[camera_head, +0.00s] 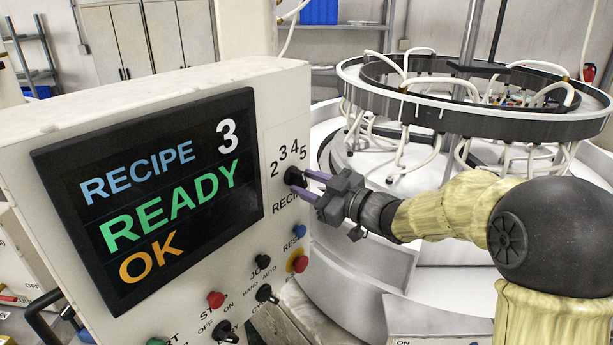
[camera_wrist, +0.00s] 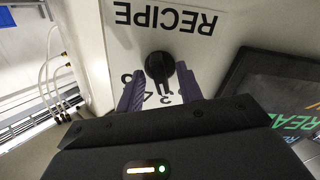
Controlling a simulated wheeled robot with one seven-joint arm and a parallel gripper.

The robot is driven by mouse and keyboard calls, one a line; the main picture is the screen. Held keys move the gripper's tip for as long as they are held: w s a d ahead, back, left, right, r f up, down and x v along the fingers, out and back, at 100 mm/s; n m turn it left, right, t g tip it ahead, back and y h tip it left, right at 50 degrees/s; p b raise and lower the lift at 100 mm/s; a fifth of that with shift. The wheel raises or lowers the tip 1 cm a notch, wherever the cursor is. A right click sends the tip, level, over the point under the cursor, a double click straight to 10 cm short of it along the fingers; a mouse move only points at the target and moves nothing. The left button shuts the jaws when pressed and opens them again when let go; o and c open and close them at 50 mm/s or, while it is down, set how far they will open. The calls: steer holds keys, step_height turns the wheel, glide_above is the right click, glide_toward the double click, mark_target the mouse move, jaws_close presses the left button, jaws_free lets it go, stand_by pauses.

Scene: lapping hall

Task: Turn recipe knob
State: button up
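The recipe knob (camera_head: 293,177) is black and sits on the panel's light face, below the digits 2, 3, 4, 5 and above the partly hidden RECIPE label. The wrist view shows the knob (camera_wrist: 160,68) upside down, its grip bar pointing toward the digits, partly covered by my fingers. My gripper (camera_head: 309,184) is at the knob. Its two purple fingers stand apart, one on each side of the knob in the wrist view (camera_wrist: 160,72). A gap shows at the left finger; I cannot tell whether the right one touches. The screen (camera_head: 150,195) reads RECIPE 3, READY, OK.
Below the knob are a blue button (camera_head: 299,231), a yellow-ringed red button (camera_head: 298,263), a red button (camera_head: 215,299) and black selector switches (camera_head: 266,293). A round machine with a dark ring (camera_head: 470,110) and white hoses stands behind my arm.

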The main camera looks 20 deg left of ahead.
steer(key=shift+w+a, duration=0.2)
steer(key=shift+a, duration=0.3)
jaws_close()
